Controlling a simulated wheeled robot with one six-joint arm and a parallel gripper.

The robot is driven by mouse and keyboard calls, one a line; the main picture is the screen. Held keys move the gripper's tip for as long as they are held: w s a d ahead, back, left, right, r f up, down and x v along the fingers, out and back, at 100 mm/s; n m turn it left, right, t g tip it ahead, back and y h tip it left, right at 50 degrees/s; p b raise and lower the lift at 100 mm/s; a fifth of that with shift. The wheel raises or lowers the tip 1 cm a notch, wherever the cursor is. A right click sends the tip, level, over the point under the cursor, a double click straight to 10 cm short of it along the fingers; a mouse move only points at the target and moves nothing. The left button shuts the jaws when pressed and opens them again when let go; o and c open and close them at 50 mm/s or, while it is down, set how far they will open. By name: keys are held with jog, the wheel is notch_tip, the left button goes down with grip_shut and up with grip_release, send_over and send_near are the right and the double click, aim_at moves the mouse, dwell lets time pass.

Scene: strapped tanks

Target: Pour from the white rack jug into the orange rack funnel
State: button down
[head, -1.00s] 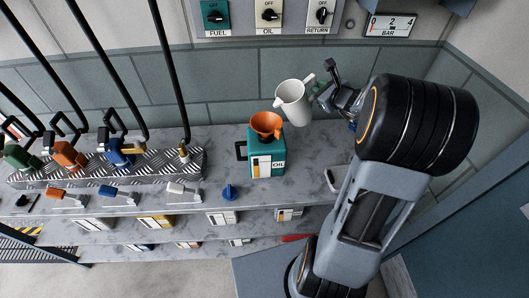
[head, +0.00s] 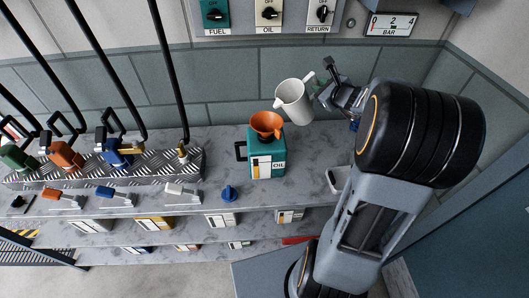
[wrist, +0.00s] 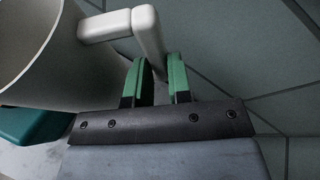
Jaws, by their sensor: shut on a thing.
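The white jug (head: 293,101) is held in the air by its handle, tilted a little, just right of and above the orange funnel (head: 266,124). The funnel sits in the top of a teal can (head: 267,152) labelled OIL on the bench. My gripper (head: 323,91) is at the jug's right side. In the wrist view my gripper's green fingers (wrist: 160,80) are shut on the white handle, and the jug (wrist: 75,75) fills the left side. What the jug holds cannot be seen.
Several nozzles with black hoses stand on a metal plate (head: 100,165) at left. A tiled wall is close behind the jug.

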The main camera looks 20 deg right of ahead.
jog(key=shift+r, duration=0.15)
jog(key=shift+a+r+n+b, duration=0.15)
jog(key=shift+r+n+b, duration=0.25)
jog(key=shift+r+b, duration=0.25)
jog(key=shift+r, duration=0.15)
dwell(0.7)
jog(key=shift+s+a+r+n+t+h+b, duration=0.15)
jog(key=shift+r+n+t+h+b, duration=0.2)
jog(key=shift+r+b, duration=0.3)
dwell(0.6)
jog(key=shift+a+r+n+b, duration=0.25)
jog(key=shift+r+n+b, duration=0.2)
jog(key=shift+r+b, duration=0.2)
dwell(0.6)
